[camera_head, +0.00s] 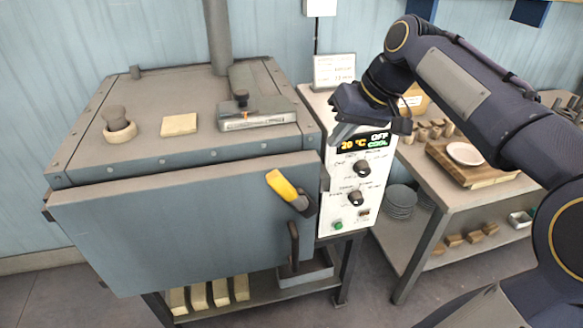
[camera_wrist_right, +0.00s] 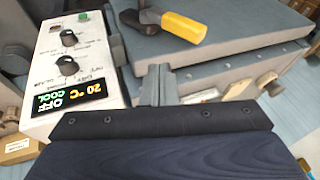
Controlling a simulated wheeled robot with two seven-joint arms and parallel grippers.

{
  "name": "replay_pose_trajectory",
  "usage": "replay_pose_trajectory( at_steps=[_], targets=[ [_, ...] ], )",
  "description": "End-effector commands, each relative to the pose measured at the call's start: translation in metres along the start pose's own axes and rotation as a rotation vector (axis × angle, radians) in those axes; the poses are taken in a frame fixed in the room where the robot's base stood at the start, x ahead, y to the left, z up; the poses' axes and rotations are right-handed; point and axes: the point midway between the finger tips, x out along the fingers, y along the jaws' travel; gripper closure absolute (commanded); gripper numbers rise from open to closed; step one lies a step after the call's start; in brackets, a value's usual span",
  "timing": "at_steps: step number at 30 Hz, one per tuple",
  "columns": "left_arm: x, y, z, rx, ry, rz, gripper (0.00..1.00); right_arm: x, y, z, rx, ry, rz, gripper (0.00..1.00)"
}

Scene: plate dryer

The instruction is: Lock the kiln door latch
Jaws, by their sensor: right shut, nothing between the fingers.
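The kiln (camera_head: 240,150) has a blue-grey front door (camera_head: 170,225) that looks at or nearly at the body; I cannot tell if it is fully flush. The latch (camera_head: 285,187) is a yellow grip on a dark pivot at the door's right edge, tilted up and left. The latch also shows in the right wrist view (camera_wrist_right: 183,27). My right gripper (camera_head: 338,139) is shut and empty, above and right of the latch, apart from it, in front of the control panel's top. In the right wrist view its fingers (camera_wrist_right: 158,75) point toward the latch side. My left gripper is not in view.
The control panel (camera_head: 350,210) with knobs and a lit display stands right of the door. A dark vertical door handle (camera_head: 294,245) hangs below the latch. A side table (camera_head: 450,200) with small pieces stands at the right. Floor in front is clear.

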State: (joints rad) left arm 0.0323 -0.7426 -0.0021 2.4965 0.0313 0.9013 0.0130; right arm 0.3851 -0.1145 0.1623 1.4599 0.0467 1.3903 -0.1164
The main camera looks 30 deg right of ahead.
Motion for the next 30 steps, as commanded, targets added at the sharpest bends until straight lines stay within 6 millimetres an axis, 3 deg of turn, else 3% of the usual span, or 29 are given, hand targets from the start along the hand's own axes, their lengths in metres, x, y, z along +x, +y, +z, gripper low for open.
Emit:
replay_pose_trajectory(
  at_steps=[5, 10, 23, 30],
  targets=[
    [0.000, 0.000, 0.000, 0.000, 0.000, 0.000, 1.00, 0.001, 0.000, 0.000, 0.000, 0.000, 0.000, 1.00],
    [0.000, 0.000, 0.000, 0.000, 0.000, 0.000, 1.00, 0.015, 0.000, 0.001, 0.000, -0.002, 0.000, 1.00],
    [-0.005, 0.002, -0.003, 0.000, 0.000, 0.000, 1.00, 0.102, 0.000, 0.001, -0.001, -0.005, -0.001, 1.00],
    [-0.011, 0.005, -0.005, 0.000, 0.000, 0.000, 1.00, 0.124, -0.022, 0.006, -0.001, -0.001, 0.000, 1.00]
  ],
)
